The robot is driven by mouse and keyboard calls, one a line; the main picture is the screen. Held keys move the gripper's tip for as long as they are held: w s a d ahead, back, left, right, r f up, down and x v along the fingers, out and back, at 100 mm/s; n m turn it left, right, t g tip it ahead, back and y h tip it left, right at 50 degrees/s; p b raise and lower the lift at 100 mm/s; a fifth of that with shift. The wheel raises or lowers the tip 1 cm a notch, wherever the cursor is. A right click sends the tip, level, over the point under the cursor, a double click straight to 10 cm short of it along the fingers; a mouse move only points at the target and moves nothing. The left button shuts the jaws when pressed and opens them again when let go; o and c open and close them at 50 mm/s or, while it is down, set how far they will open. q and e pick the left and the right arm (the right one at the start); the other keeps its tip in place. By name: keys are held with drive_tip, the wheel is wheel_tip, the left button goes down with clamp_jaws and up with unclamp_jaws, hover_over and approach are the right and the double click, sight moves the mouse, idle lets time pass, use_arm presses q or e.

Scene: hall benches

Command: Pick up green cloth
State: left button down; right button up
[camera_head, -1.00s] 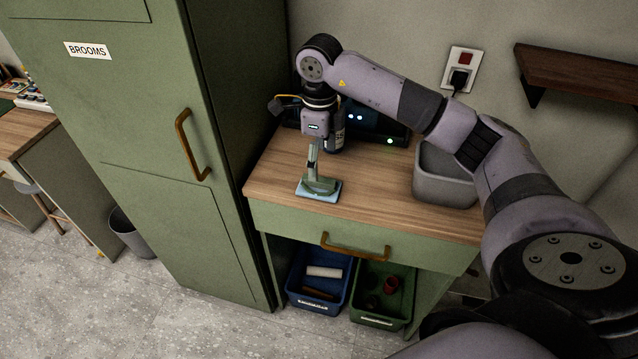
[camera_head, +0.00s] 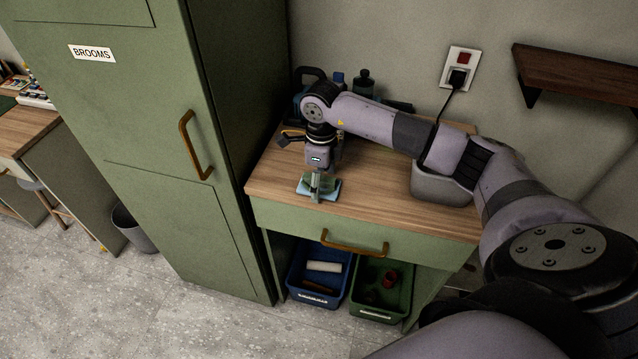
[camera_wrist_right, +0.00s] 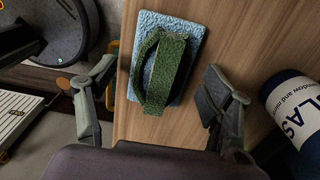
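The green cloth (camera_wrist_right: 166,70) is a rough, folded strip with a loop at its left. It lies on a light blue textured pad (camera_wrist_right: 150,22) on the wooden bench top. In the head view the cloth (camera_head: 325,183) is partly hidden behind my right gripper (camera_head: 317,186), with the pad's blue edge (camera_head: 303,190) showing near the bench front. In the right wrist view my right gripper (camera_wrist_right: 155,92) is open, one finger on each side of the cloth and pad, with visible gaps and nothing held. My left gripper is not in view.
A dark blue and white bottle (camera_wrist_right: 297,108) stands close beside the right-hand finger in the wrist view. A grey bin (camera_head: 437,184) sits at the bench's right. A tall green cabinet (camera_head: 150,130) borders the left. Blue (camera_head: 292,285) and green (camera_head: 404,308) crates sit below.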

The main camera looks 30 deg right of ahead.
drive_tip(key=c, duration=1.1)
drive_tip(key=shift+r, duration=0.15)
drive_tip(key=shift+w+r, duration=0.1)
drive_tip(key=shift+r, duration=0.5)
wheel_tip(320, 180, up, 19)
drive_tip(key=shift+f+b, duration=0.2)
drive_tip(key=shift+b, duration=0.65)
